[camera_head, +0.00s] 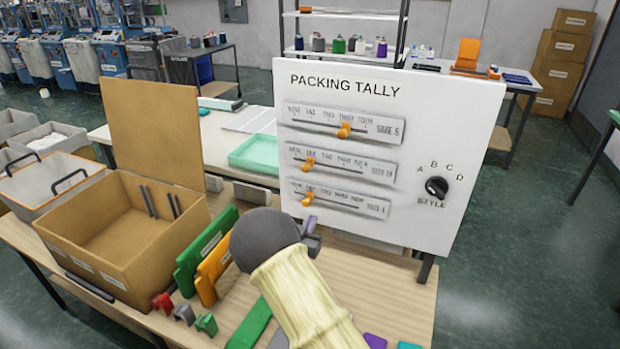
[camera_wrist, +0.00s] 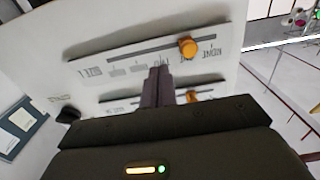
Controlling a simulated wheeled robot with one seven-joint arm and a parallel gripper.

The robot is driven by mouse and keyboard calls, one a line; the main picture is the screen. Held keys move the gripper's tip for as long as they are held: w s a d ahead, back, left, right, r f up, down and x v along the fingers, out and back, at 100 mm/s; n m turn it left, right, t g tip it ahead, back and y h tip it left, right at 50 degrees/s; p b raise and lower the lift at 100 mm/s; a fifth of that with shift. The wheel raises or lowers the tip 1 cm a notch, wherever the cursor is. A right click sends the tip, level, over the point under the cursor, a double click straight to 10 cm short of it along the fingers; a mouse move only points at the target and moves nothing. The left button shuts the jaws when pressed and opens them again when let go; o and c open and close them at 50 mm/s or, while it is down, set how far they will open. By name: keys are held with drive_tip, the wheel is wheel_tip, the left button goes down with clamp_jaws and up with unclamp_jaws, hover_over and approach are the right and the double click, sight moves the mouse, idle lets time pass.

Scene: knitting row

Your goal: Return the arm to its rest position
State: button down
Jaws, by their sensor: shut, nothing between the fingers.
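My gripper (camera_head: 311,235) is in front of the lower left part of the white PACKING TALLY board (camera_head: 455,110). In the wrist view its two dark fingers (camera_wrist: 158,84) are together, with nothing between them. The fingers overlap the board in that view; I cannot tell whether they touch it. The board has three sliders with orange knobs: the top knob (camera_head: 344,130) is right of its scale's middle, and the middle knob (camera_head: 308,163) and bottom knob (camera_head: 307,199) are towards the left. Two knobs also show in the wrist view, an upper one (camera_wrist: 187,47) and a lower one (camera_wrist: 192,97).
A black STYLE dial (camera_head: 437,187) is on the board's right. An open cardboard box (camera_head: 75,245) is at left, beside upright green (camera_head: 187,270) and orange (camera_head: 208,285) pieces. Small coloured clips (camera_head: 184,314) lie in front. A teal tray (camera_head: 255,155) is behind.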

drive_tip(key=s+d+r+n+g+y+p, duration=0.1)
drive_tip(key=s+d+r+g+y+p, duration=0.2)
drive_tip(key=s+d+r+g+y, duration=0.3)
drive_tip(key=s+d+r+n+g+p, duration=0.1)
drive_tip(key=s+d+g, duration=0.3)
drive_tip(key=s, duration=0.9)
drive_tip(key=s+d+r+n+g+p, duration=0.2)
drive_tip(key=s+d+r+g, duration=0.2)
drive_tip(key=s, duration=0.9)
drive_tip(key=shift+s+d+y, duration=0.35)
drive_tip(key=shift+d+y, duration=0.05)
drive_tip(key=shift+d, duration=0.05)
drive_tip(key=shift+a, duration=0.1)
